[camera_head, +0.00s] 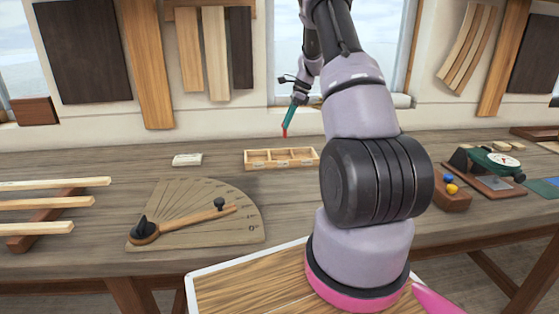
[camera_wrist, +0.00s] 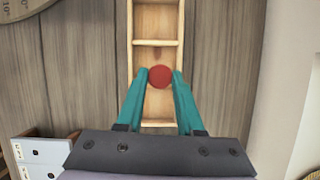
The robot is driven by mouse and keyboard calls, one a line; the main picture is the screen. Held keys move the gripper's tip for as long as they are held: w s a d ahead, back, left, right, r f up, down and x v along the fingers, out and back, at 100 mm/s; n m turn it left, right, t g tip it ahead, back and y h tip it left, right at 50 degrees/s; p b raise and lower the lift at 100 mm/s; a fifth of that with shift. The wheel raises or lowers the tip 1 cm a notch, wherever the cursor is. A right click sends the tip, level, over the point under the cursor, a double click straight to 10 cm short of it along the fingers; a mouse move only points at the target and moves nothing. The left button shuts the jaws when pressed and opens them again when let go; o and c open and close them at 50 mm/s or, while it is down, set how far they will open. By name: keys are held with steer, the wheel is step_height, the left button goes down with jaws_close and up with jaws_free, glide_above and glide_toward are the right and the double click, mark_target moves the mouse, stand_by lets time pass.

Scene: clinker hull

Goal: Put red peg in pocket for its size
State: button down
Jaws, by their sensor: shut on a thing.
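The red peg (camera_head: 285,132) is held at the tips of my teal gripper (camera_head: 289,122), above the wooden pocket tray (camera_head: 282,166). In the wrist view the round red end of the peg (camera_wrist: 160,77) sits between the two fingers of my gripper (camera_wrist: 159,80). From there it overlaps the tray (camera_wrist: 130,45) near a divider and its lowest visible pocket. The tray has three open pockets side by side. The peg's lower end shows above the tray in the head view, apart from it. How far above is hard to tell.
A small pale card block (camera_head: 187,160) lies left of the tray. A wooden protractor board (camera_head: 200,220) with a pointer lies in front. Wooden strips (camera_head: 55,202) are at left. A block with blue and yellow balls (camera_head: 451,200) and a green device (camera_head: 492,162) are at right.

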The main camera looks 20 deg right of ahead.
steer(key=shift+f, duration=2.3)
steer(key=shift+c, duration=2.3)
jaws_free()
steer(key=v, duration=1)
steer(key=shift+d+r, duration=0.15)
steer(key=shift+r, duration=0.25)
